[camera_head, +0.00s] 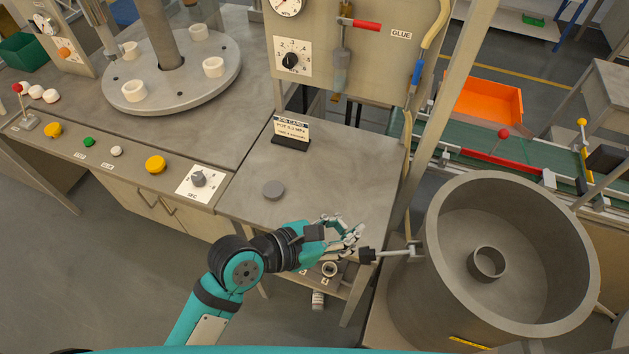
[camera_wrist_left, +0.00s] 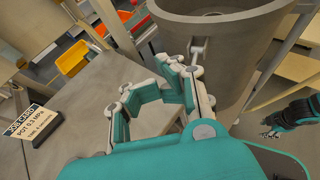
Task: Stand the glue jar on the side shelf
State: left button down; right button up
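I cannot single out the glue jar with certainty. A small open grey cup (camera_head: 487,263) stands upright inside the large grey pot (camera_head: 443,215) at right. A small round open-topped item (camera_head: 330,268) and a small pale bottle-like item (camera_head: 318,300) show low by the table's front edge. My left gripper (camera_head: 354,236) hangs over that front edge, left of the pot's black-ended side handle (camera_head: 367,256). It is open and empty; its fingers also show in the left wrist view (camera_wrist_left: 160,80). My right gripper (camera_wrist_left: 270,128) shows small at that view's right edge; its finger state is unclear.
A GLUE panel (camera_head: 385,70) stands behind. A post (camera_head: 447,90) rises beside the pot. An orange bin (camera_head: 488,103) and a green conveyor lie beyond.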

jog(key=shift+w+d, duration=0.15)
jog(key=shift+d, duration=0.1)
